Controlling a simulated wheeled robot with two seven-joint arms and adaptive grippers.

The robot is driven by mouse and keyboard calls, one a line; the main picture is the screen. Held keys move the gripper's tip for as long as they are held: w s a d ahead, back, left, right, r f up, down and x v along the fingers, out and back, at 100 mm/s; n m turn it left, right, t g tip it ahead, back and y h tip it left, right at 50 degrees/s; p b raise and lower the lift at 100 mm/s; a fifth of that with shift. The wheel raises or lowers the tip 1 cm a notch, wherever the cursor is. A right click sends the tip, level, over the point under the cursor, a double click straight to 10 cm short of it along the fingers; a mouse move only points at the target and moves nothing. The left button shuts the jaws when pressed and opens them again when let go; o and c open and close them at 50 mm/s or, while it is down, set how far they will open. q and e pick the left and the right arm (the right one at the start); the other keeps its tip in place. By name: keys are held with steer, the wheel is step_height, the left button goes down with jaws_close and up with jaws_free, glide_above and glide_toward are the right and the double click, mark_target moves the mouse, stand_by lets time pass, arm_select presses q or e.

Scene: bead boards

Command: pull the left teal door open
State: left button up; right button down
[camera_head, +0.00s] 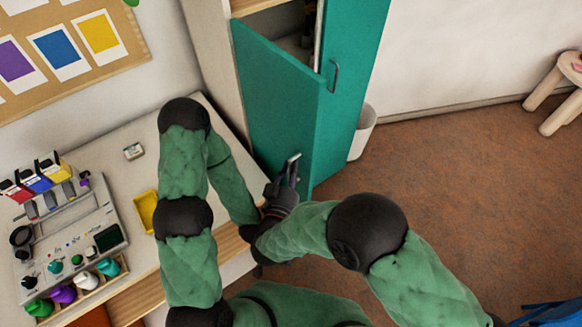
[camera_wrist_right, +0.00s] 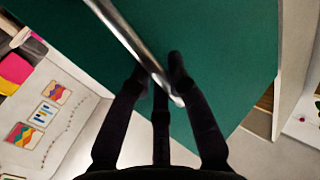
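The left teal door (camera_head: 272,105) of the tall cabinet stands partly open, swung outward. Part of the dark cabinet inside shows above it. My right gripper (camera_head: 291,172) is at the lower part of this door's free edge, on its metal handle. The green door face (camera_wrist_right: 220,45) lies behind. My left forearm ends behind the right wrist, and its gripper is hidden.
The right teal door (camera_head: 352,85) with its own handle (camera_head: 334,76) is beside it. A white bin (camera_head: 364,132) stands to its right.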

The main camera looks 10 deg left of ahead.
steer(key=c, duration=1.2)
jaws_free()
steer(key=shift+s+d, duration=0.1)
steer(key=shift+d, duration=0.05)
steer(key=shift+o, duration=0.2)
step_height(320, 180, up, 10)
steer(key=shift+r, duration=0.1)
steer(key=shift+s+r, duration=0.1)
steer(key=shift+r, duration=0.05)
steer(key=shift+a, duration=0.2)
steer(key=shift+d, duration=0.1)
steer(key=shift+f, duration=0.25)
